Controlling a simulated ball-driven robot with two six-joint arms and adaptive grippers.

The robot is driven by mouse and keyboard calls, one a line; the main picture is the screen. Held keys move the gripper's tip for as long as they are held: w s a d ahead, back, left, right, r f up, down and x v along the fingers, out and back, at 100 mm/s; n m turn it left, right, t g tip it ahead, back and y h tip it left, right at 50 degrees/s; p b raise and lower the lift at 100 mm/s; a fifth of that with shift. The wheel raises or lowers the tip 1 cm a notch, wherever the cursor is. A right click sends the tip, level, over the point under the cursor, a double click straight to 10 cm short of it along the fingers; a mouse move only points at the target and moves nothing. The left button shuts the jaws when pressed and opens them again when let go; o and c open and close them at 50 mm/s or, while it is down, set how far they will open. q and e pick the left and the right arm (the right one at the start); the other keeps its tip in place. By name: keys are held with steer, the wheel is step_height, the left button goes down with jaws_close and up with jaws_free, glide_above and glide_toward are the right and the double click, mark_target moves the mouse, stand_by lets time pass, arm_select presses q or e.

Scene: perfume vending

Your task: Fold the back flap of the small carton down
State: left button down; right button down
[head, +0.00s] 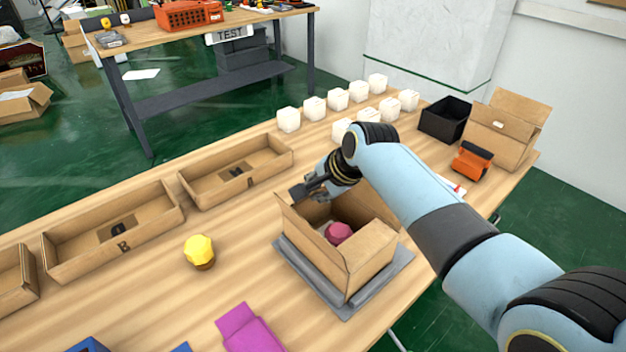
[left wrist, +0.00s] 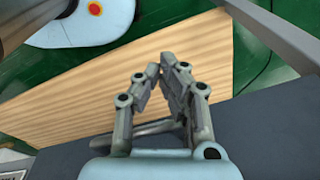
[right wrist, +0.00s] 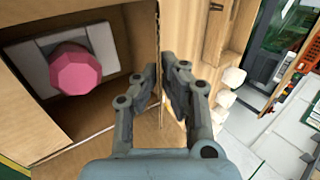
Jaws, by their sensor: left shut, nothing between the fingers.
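The small carton (head: 368,262) stands open on a grey mat (head: 345,308), with a dark pink faceted object (head: 339,233) inside. That object also shows in the right wrist view (right wrist: 75,70). My right gripper (head: 300,193) is at the carton's back left corner. In the right wrist view its fingertips (right wrist: 176,62) are close together beside the carton's cardboard edge (right wrist: 157,25); whether they pinch cardboard is unclear. My right arm and gripper partly hide the back rim and back flap. My left gripper (left wrist: 158,68) is shut and empty in the left wrist view, away from the carton.
A yellow-topped object (head: 199,251) and a magenta box (head: 246,331) lie left and in front of the carton. Cardboard trays (head: 118,252) line the back left. Several white boxes (head: 289,120), a black bin (head: 445,119) and a larger open carton (head: 500,140) stand behind.

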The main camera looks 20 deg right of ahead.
steer(key=shift+s+d+f+t+y+b, duration=0.1)
steer(key=shift+s+f+t+y+b, duration=0.2)
steer(key=shift+t, duration=0.35)
steer(key=shift+s+d+f+t+y+b, duration=0.1)
steer(key=shift+s+f+t+y+b, duration=0.1)
steer(key=shift+t+b, duration=0.35)
steer(key=c, duration=1.5)
jaws_free()
steer(key=shift+c, duration=0.2)
steer(key=v, duration=1.2)
steer(key=shift+s+f, duration=0.15)
